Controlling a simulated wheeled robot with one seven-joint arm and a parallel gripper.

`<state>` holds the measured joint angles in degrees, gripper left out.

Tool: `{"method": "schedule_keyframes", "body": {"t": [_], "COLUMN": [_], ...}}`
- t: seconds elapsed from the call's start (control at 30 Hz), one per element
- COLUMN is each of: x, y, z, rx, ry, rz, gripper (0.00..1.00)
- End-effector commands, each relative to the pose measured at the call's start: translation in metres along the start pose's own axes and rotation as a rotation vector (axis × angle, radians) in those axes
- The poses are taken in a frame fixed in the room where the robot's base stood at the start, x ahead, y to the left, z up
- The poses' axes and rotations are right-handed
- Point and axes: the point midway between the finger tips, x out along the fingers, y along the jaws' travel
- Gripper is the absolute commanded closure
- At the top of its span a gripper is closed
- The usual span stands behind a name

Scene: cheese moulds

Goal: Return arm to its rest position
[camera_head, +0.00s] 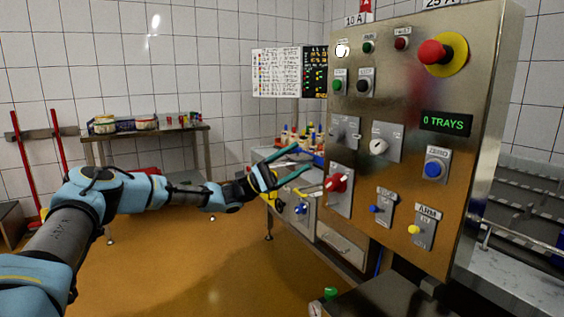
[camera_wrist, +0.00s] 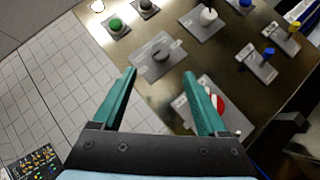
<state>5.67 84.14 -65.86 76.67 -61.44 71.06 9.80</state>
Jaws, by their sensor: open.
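My gripper (camera_head: 292,166) is open and empty, with its two teal fingers spread beside the left edge of the metal control panel (camera_head: 460,150). My arm reaches across from the lower left of the head view. In the wrist view my gripper (camera_wrist: 161,90) points at the panel face (camera_wrist: 180,75), with its fingers apart and nothing between them. A red rotary switch (camera_head: 337,183) is just right of the fingertips in the head view. It shows partly behind the right finger in the wrist view (camera_wrist: 219,104). I cannot tell whether the finger touches it.
The panel carries a red emergency button (camera_head: 433,52), a green "0 TRAYS" display (camera_head: 446,122), a blue button (camera_head: 434,168) and a yellow-tipped switch (camera_head: 414,230). A bench (camera_head: 325,236) with bottles stands behind the gripper. A table (camera_head: 150,134) stands at the back left. Open floor (camera_head: 190,265) lies below my arm.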

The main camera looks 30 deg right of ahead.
Motion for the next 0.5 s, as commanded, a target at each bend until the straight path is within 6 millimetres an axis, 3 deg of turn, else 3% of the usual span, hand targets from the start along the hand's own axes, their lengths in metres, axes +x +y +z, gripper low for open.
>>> {"method": "schedule_keyframes", "body": {"t": [0.27, 0.37, 0.5], "x": [0.003, 0.011, 0.011], "y": [-0.004, -0.022, -0.071], "z": [0.002, 0.009, 0.027], "rx": [-0.001, -0.005, -0.013], "ry": [0.006, 0.033, 0.124], "rz": [-0.026, -0.13, -0.409], "gripper": [0.24, 0.24, 0.24]}}
